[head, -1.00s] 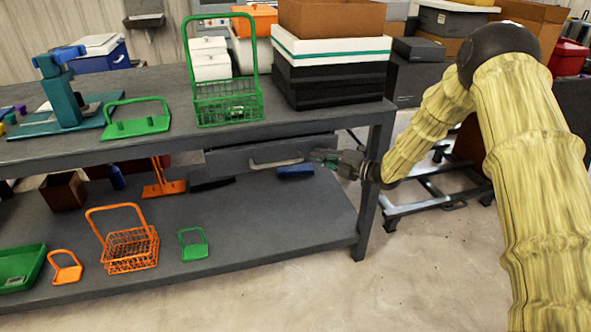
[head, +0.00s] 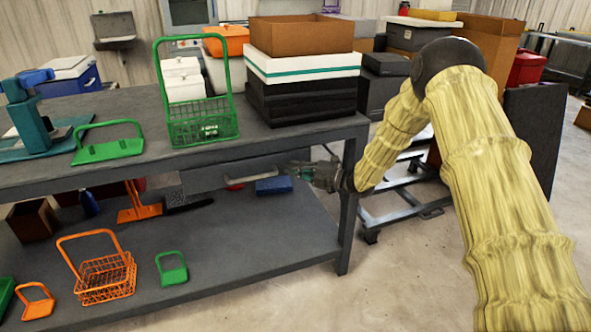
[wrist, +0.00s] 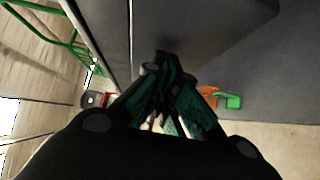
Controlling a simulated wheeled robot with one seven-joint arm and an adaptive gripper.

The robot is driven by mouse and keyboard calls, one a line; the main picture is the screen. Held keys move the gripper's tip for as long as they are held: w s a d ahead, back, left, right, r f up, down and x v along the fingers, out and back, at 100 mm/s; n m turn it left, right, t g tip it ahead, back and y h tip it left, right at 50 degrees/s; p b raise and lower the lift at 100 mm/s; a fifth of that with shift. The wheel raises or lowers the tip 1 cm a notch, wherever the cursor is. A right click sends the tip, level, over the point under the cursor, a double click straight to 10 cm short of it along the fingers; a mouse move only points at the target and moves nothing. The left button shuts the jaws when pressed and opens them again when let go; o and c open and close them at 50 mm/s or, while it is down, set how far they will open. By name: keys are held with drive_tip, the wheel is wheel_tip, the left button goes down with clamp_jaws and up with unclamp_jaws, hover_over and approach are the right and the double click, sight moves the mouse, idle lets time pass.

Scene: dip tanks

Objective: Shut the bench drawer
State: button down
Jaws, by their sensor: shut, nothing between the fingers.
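The grey bench drawer (head: 212,178) hangs under the right part of the bench top (head: 150,150) and stands out from the bench's front edge. In the wrist view the shut fingers (wrist: 165,75) point at a grey surface, which looks like the drawer front (wrist: 210,30).
A green wire basket (head: 203,130) and stacked boxes (head: 300,98) stand on the bench top. The lower shelf (head: 215,245) holds an orange basket (head: 103,280), a small green carrier (head: 172,270) and a blue item (head: 274,185). A bench leg (head: 347,220) stands close to my gripper. Open floor lies in front.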

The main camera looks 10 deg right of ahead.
drive_tip(key=s+a+v, duration=0.2)
drive_tip(key=v, duration=1)
drive_tip(key=s+a+f+m+g+h, duration=0.1)
drive_tip(key=s+a+f+m+h, duration=0.15)
drive_tip(key=s+f+m, duration=0.5)
drive_tip(key=s+a+f+m+h, duration=0.1)
drive_tip(key=s+f+m+h, duration=0.25)
drive_tip(key=f, duration=0.65)
drive_tip(key=s+a+f+m+g+h, duration=0.1)
drive_tip(key=s+a+f+m+h, duration=0.15)
drive_tip(key=s+f+m, duration=0.45)
drive_tip(key=s+f+m+g+h, duration=0.35)
drive_tip(key=s+f, duration=0.45)
drive_tip(key=s, duration=0.3)
drive_tip(key=s+f+m+g+h, duration=0.25)
drive_tip(key=s+m+g, duration=0.4)
drive_tip(key=s, duration=1.85)
wheel_tip(320, 180, up, 16)
drive_tip(key=m+t+p, duration=0.1)
drive_tip(key=p, duration=1.6)
drive_tip(key=shift+w, duration=0.15)
